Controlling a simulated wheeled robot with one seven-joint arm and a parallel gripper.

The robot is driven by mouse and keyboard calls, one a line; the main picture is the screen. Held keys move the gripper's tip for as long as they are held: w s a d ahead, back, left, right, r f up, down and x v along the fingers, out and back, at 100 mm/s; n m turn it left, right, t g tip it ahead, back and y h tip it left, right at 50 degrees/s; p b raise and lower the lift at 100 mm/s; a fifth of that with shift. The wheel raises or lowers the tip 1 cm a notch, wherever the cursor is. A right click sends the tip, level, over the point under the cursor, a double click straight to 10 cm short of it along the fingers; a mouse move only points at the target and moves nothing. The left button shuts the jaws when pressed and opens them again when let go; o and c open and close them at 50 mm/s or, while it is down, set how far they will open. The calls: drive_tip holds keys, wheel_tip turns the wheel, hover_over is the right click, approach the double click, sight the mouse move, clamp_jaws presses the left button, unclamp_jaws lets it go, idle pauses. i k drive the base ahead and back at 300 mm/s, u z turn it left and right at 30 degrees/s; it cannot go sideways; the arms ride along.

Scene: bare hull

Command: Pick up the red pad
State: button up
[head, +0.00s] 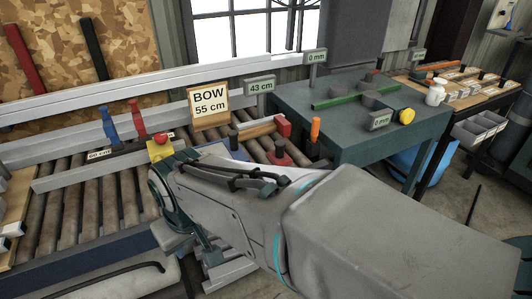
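A red piece with a dark knob on top (280,158) lies at the right end of the roller bench, just behind my arm; its lower part is partly hidden. I cannot tell for certain that it is the red pad. Another small red piece (374,72) is at the back of the green table. My arm crosses the middle of the picture from the lower right. My gripper (207,252) points down at the arm's left end, in front of the bench, left of and lower than the red piece. Its fingertips are mostly hidden, so its opening cannot be seen.
A mallet with a red head (283,126), an orange-handled tool (315,130) and a sign reading BOW 55 cm (210,104) stand near the red piece. Red and blue clamps (139,120) stand left. The green table (345,140) holds a green bar and yellow disc. Left rollers are mostly bare.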

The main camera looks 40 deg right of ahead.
sight(278, 157)
drive_tip(key=u, duration=0.15)
drive_tip(key=k, duration=0.2)
drive_tip(key=z, duration=0.95)
drive_tip(key=i, duration=0.8)
drive_tip(key=z, duration=0.65)
drive_tip(key=k, duration=0.25)
drive_tip(key=z, duration=0.05)
